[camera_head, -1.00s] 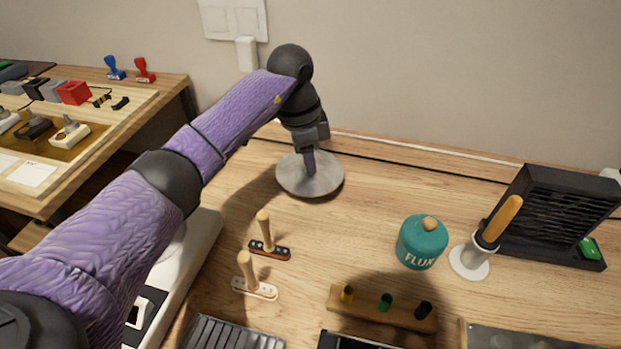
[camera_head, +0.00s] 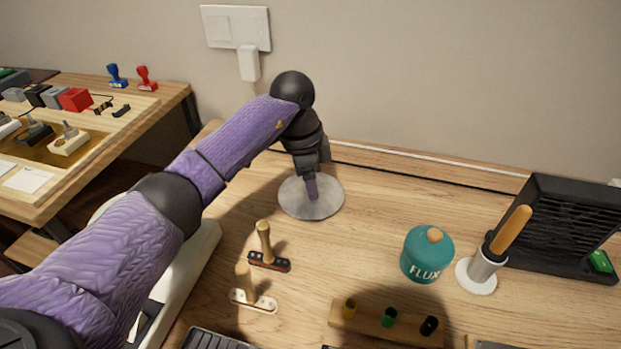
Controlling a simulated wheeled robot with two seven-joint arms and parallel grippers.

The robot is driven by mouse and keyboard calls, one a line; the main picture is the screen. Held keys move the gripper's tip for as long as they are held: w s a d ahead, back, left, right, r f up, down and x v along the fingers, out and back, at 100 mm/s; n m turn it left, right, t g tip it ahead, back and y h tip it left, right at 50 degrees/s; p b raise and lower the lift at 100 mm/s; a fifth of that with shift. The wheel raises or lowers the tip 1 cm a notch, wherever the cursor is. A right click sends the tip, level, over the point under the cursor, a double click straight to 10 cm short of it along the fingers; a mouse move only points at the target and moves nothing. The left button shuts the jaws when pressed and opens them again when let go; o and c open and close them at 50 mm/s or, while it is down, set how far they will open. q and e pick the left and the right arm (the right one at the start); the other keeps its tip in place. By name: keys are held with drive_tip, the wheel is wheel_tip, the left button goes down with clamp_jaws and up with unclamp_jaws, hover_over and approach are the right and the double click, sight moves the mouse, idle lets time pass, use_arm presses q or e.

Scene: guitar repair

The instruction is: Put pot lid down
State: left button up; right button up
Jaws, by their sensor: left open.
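The pot lid (camera_head: 325,207) is a round grey metal disc. It lies flat on the wooden table near the back, left of the middle. My left gripper (camera_head: 312,188) points down over the lid, with its fingertips at the lid's middle. The jaws are open, but the arm and fingers hide part of the lid, and I cannot tell whether the fingers touch it. My right gripper is out of view.
A teal flux pot (camera_head: 426,256), a soldering iron in its stand (camera_head: 476,277) and a black fan unit (camera_head: 560,228) stand at the right. Two small wooden-handled pieces stand in front of the lid, one dark (camera_head: 268,261), one white (camera_head: 253,300). Clear table lies right of the lid.

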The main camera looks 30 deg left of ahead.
sight(301, 193)
use_arm(q)
wheel_tip(301, 193, up, 11)
drive_tip(key=s+a+p, duration=0.1)
drive_tip(key=p, duration=0.4)
drive_tip(key=shift+a+r, duration=0.2)
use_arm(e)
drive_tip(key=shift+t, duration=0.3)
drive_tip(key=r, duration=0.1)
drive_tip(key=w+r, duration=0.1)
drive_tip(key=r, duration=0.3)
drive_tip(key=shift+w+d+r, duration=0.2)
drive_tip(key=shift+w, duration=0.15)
